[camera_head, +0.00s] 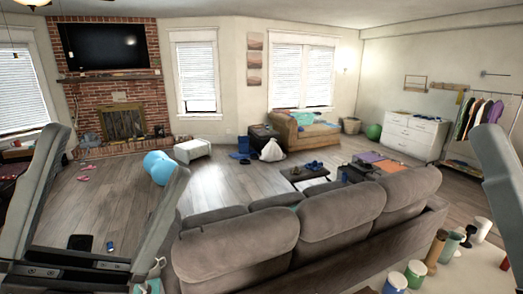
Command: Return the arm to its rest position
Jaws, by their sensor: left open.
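My left gripper (118,150) is at the lower left of the head view. Its two grey fingers point up and stand wide apart, with nothing between them but the view of the floor beyond. Its dark crossbar runs along the bottom left. A grey part of my right arm or gripper (503,190) shows at the right edge; only one piece is in view, so its opening cannot be told.
A grey-brown sofa (245,243) fills the lower middle, just right of my left gripper. A brick fireplace (122,122) stands behind.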

